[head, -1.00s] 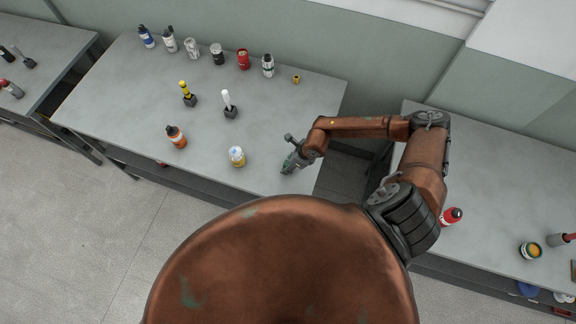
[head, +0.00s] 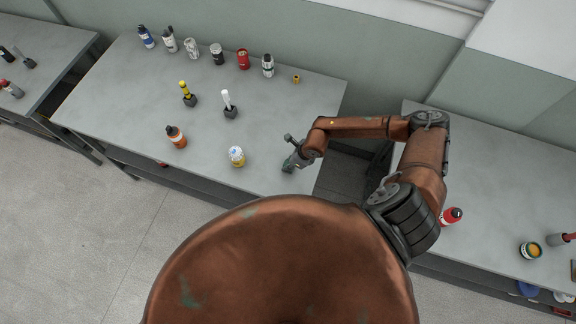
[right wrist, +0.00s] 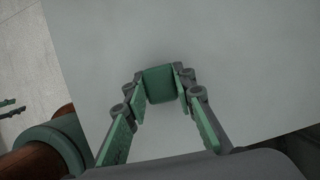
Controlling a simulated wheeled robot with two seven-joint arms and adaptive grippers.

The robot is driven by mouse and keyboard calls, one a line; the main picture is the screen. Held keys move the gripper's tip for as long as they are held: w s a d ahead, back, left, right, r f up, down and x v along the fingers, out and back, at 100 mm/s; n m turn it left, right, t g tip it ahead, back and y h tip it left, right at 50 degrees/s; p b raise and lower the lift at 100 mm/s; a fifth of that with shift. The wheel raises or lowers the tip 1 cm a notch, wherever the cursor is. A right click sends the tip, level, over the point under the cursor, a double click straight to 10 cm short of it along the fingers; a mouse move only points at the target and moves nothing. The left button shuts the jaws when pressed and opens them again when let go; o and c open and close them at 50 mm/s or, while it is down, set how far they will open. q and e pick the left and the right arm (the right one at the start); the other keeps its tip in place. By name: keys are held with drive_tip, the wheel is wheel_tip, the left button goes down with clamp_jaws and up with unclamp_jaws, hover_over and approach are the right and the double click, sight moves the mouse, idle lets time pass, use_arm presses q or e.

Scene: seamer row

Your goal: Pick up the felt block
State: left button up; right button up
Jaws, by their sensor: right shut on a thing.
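The felt block is a small green block (right wrist: 159,84) in the right wrist view, between the fingertips of my right gripper (right wrist: 160,88). The gripper is shut on it, with a green-padded finger against each side. In the head view my right gripper (head: 290,165) is low over the front right part of the middle table (head: 265,185). The block is hard to make out there, mostly hidden by the gripper. I cannot tell whether it still touches the table. My left gripper is not in view.
A white-handled tool (head: 229,104) and a yellow-handled one (head: 188,94) stand behind. Several cans and bottles line the back. A red bottle (head: 451,216) is on the right table.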

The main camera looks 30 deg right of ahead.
drive_tip(key=shift+r+b, duration=0.45)
drive_tip(key=shift+r, duration=0.2)
drive_tip(key=s+d+r+b, duration=0.2)
drive_tip(key=s+r+b, duration=0.2)
drive_tip(key=s+r, duration=0.7)
drive_tip(key=s, duration=0.2)
drive_tip(key=shift+s+d+r+b, duration=0.25)
drive_tip(key=shift+s+r+b, duration=0.1)
drive_tip(key=shift+s+b, duration=0.05)
drive_tip(key=o, duration=0.4)
drive_tip(key=shift+c, duration=0.2)
drive_tip(key=c, duration=0.4)
